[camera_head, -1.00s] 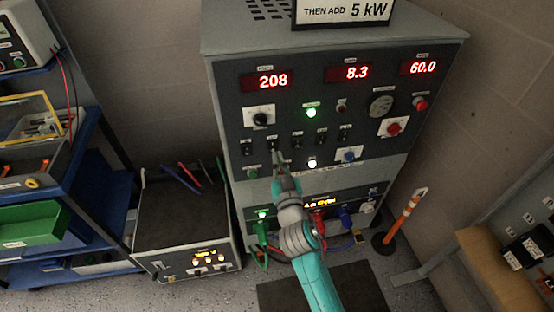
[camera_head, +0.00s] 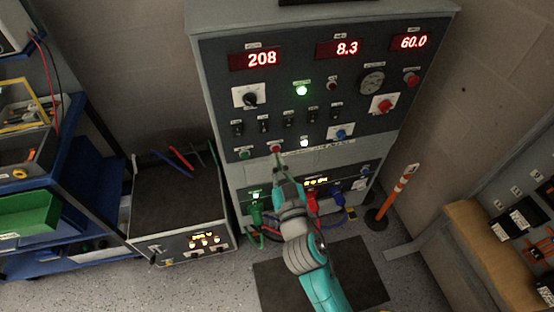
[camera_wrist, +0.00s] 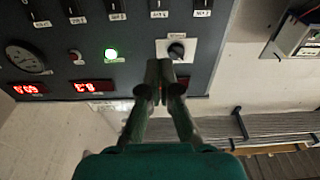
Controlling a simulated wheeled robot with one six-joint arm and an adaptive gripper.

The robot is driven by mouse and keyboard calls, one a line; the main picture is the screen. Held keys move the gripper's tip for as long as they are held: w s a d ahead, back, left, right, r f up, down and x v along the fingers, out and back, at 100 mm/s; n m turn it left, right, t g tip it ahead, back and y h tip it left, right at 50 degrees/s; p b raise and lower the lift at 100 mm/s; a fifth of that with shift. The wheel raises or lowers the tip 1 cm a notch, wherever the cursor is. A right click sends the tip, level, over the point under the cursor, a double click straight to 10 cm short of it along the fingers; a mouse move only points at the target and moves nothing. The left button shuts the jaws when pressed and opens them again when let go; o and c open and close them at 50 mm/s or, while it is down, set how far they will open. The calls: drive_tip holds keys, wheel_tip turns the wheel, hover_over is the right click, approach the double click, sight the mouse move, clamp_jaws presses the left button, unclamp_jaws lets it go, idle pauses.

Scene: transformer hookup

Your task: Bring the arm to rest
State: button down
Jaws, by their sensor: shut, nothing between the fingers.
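My arm (camera_head: 305,256) is teal and grey and reaches up from the bottom of the head view toward the grey control panel (camera_head: 228,142). My gripper (camera_head: 279,163) is shut and empty, in front of the lower part of the panel, just below a red button (camera_head: 276,149). I cannot tell whether it touches the panel. In the wrist view my gripper (camera_wrist: 159,88) points at the panel, which appears upside down there, and its fingertips are together just below the black rotary knob (camera_wrist: 176,51).
Red displays (camera_head: 254,60) read 208, 8.3 and 60.0. A green lamp (camera_head: 302,90) glows. Green, red and blue plugs (camera_head: 256,212) with cables sit low on the cabinet. A grey bench unit (camera_head: 180,249) stands left, an orange post (camera_head: 398,190) right. Dark mat (camera_head: 350,275) lies on the floor.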

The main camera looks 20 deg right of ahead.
idle(0.3)
drive_tip(key=s+f+n+g+y, duration=0.1)
drive_tip(key=s+f, duration=0.4)
drive_tip(key=s, duration=0.5)
drive_tip(key=s+f+n+g+y, duration=0.15)
drive_tip(key=s+f, duration=0.35)
drive_tip(key=s, duration=0.5)
drive_tip(key=s+d+r+m+g, duration=0.1)
drive_tip(key=s+r+g, duration=0.1)
drive_tip(key=s, duration=1.7)
drive_tip(key=shift+s+r, duration=0.25)
drive_tip(key=shift+r, duration=0.25)
